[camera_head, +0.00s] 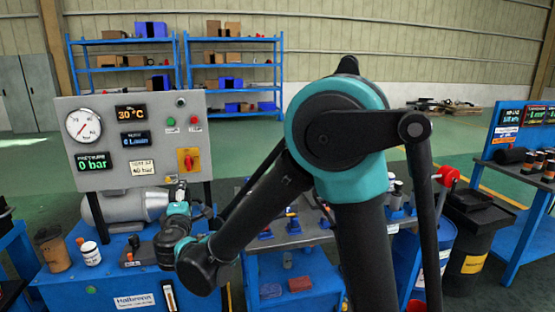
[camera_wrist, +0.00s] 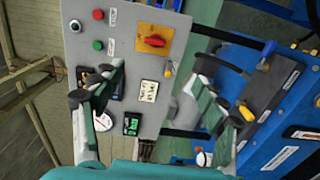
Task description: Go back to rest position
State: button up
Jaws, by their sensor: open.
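My gripper (camera_wrist: 157,78) is open in the wrist view, its two fingers spread apart with nothing between the tips. It faces the grey control panel (camera_wrist: 130,30), with the red rotary switch on a yellow plate (camera_wrist: 154,40) beyond the fingertips. In the head view my arm reaches to the lower left, and its end is near the right lower edge of the panel (camera_head: 112,104), above a blue bench (camera_head: 105,291). The fingers are small and partly hidden there by my wrist. The panel's displays read 30 °C and 0 bar.
A workbench with small parts (camera_head: 300,233) stands behind my arm. A black bin (camera_head: 473,240) and a blue stand (camera_head: 507,184) are right. Green floor is open behind.

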jog(key=w+d+f+m+g+h, duration=0.15)
jog(key=d+f+m, duration=0.25)
jog(key=d, duration=0.7)
jog(key=d+f+m+g+h, duration=0.3)
jog(key=d, duration=0.9)
jog(key=w+d+f+m+g+h, duration=0.1)
jog(key=d+f+m+g+h, duration=0.25)
jog(key=d, duration=0.75)
jog(key=s+d+f+m+g+y, duration=0.2)
jog(key=s+d+f+m, duration=0.3)
jog(key=s, duration=0.4)
jog(key=s+d+f+m+g+y, duration=0.2)
jog(key=s+d+f+m, duration=0.3)
jog(key=s+d, duration=0.3)
jog(key=shift+s+d+f+g, duration=0.25)
jog(key=shift+s+f+g, duration=0.4)
jog(key=shift+s, duration=0.3)
